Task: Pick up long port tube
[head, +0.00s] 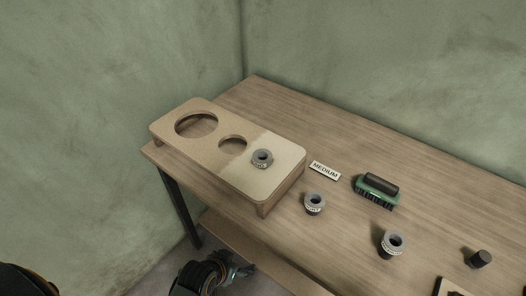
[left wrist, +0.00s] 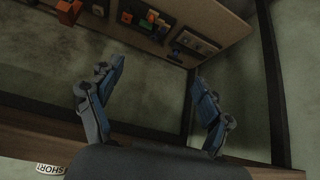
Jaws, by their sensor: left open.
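A second tube (head: 315,203) stands on the table in front of the board. A third tube (head: 391,244) stands further right and looks the tallest; its label is too small to read, so I cannot be sure which is the long one. My left gripper (head: 241,271) is low, in front of the table edge, apart from all tubes. In the left wrist view its fingers (left wrist: 156,104) are spread and empty. My right gripper is not in view.
The wooden table (head: 420,170) also holds a MEDIUM label (head: 325,170), a green brush (head: 376,191) and a dark cylinder (head: 479,259). A lower shelf (head: 262,258) lies under the table.

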